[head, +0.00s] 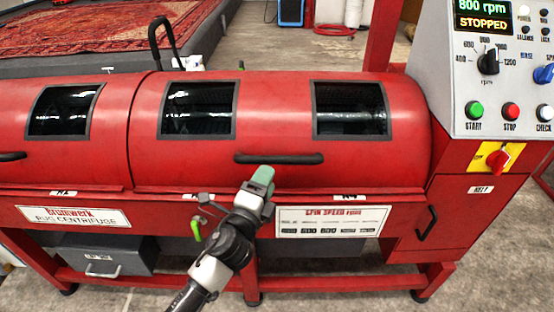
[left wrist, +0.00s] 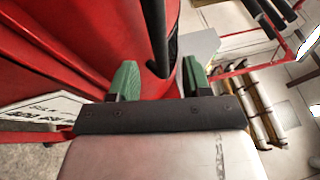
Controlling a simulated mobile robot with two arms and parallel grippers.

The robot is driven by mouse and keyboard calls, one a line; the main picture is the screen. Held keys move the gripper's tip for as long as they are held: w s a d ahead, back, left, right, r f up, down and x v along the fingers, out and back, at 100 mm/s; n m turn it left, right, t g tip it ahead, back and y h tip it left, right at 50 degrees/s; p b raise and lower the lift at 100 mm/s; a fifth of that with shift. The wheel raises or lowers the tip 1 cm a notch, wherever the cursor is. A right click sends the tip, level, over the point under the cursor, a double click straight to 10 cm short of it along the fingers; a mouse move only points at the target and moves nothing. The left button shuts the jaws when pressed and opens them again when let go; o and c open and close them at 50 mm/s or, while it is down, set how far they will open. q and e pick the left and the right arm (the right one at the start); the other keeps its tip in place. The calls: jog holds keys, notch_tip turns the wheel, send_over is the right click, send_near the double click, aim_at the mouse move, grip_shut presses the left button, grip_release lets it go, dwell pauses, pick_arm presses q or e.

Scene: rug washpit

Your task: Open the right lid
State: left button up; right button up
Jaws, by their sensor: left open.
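The red centrifuge's right lid (head: 275,110) is down, with two dark windows and a long black handle (head: 278,158) low on its front. My left gripper (head: 261,180) is open and empty, just below the handle's left half in the head view. In the left wrist view its green fingers (left wrist: 160,80) are spread apart. A black bar (left wrist: 158,35), likely the handle, shows beyond them, against red metal. I cannot tell whether they touch it. My right gripper is in neither view.
The left lid (head: 65,140) is also down. A control panel (head: 500,70) at the right reads STOPPED. A green-handled lever (head: 196,230) hangs on the front below the lid. A black bent bar (head: 160,40) rises behind the drum. A rug (head: 80,35) lies behind.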

aim_at(277, 159)
pick_arm(q)
jog(key=x, duration=0.7)
grip_shut()
